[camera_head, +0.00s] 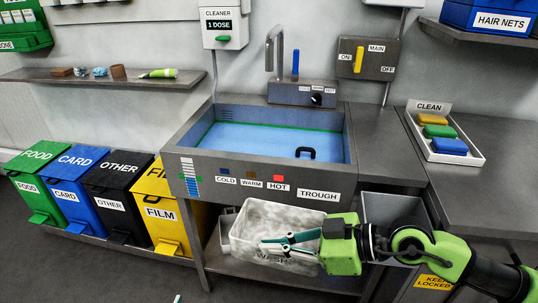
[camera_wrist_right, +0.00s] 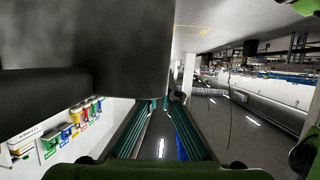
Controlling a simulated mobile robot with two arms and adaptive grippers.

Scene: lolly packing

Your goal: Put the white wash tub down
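The white wash tub (camera_head: 283,215), marked WASH, is under the trough in the head view. It appears to rest upright on the low shelf (camera_head: 240,267), though its base is partly hidden. My right gripper (camera_head: 272,243) reaches in from the right, its teal fingers in front of the tub and overlapping it. The fingers are spread apart with nothing seen between them. The right wrist view also shows this gripper (camera_wrist_right: 163,106) with a gap between the fingers. I cannot make out the tub there. Only a small teal tip of my left gripper (camera_head: 178,299) shows at the bottom edge.
The trough (camera_head: 318,196) with blue water is above the tub. A grey bin (camera_head: 390,207) stands to its right, behind my right arm. Several coloured waste bins, including the yellow FILM bin (camera_head: 163,212), stand to the left. Floor is clear in front of the bins.

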